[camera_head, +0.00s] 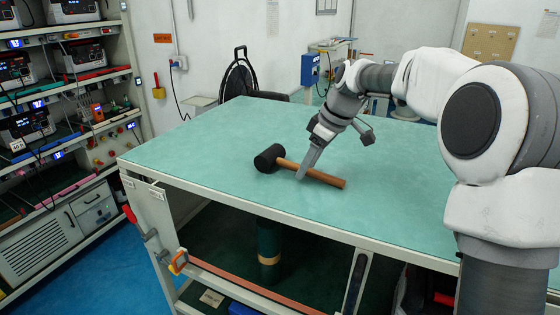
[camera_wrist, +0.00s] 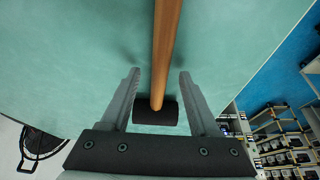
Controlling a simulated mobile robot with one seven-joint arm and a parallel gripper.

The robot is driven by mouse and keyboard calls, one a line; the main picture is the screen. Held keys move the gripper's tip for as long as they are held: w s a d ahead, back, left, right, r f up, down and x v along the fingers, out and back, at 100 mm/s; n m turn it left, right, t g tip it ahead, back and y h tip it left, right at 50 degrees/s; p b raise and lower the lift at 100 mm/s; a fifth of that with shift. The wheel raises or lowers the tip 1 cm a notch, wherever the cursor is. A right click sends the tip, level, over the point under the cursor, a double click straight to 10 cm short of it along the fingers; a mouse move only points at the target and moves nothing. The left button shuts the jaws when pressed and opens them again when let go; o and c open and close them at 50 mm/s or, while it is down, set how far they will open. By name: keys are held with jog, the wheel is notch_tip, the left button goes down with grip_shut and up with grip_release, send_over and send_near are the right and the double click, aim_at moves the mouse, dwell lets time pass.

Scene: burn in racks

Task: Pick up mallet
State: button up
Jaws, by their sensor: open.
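The mallet has a black cylindrical head (camera_head: 269,158) and a brown wooden handle (camera_head: 325,177). It lies on the green table top (camera_head: 215,140) with the handle pointing to the right in the head view. The black head (camera_wrist: 157,116) shows between the fingers, nearer the palm side of the picture. Exact fingertip height over the table cannot be told.
The table around the mallet is clear. Racks with several devices (camera_head: 85,60) stand at the left. A lower shelf under the table holds a dark green cylinder (camera_head: 268,245).

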jog(key=shift+a+f, duration=0.15)
jog(key=shift+f, duration=0.25)
grip_shut()
jog(key=shift+w+r, duration=0.1)
jog(key=shift+r, duration=0.05)
dwell(1.0)
